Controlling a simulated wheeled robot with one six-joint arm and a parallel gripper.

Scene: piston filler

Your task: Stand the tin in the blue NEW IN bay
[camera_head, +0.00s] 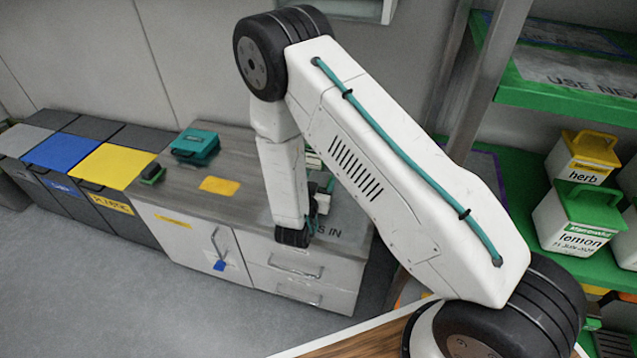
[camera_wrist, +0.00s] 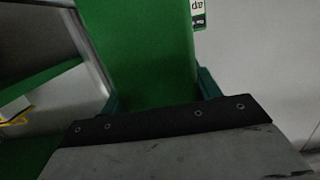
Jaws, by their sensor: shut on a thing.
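In the wrist view, a green thing (camera_wrist: 140,50), apparently the tin, stands between the teal fingers of my gripper (camera_wrist: 158,95). My gripper is shut on it. A small white and green label reading "ap" shows at its upper right edge. In the head view, my arm reaches down over the grey counter, and the gripper and tin are mostly hidden behind it. No bay marked NEW IN can be read. A blue-edged mat (camera_head: 572,36) lies on the upper green shelf at the right, its words not legible.
A herb tin (camera_head: 582,158) and a lemon tin (camera_head: 580,217) stand lower. The counter (camera_head: 240,150) holds a teal case (camera_head: 195,146) and a mat ending "S IN" (camera_head: 343,234). Bins with blue (camera_head: 62,151) and yellow lids stand left.

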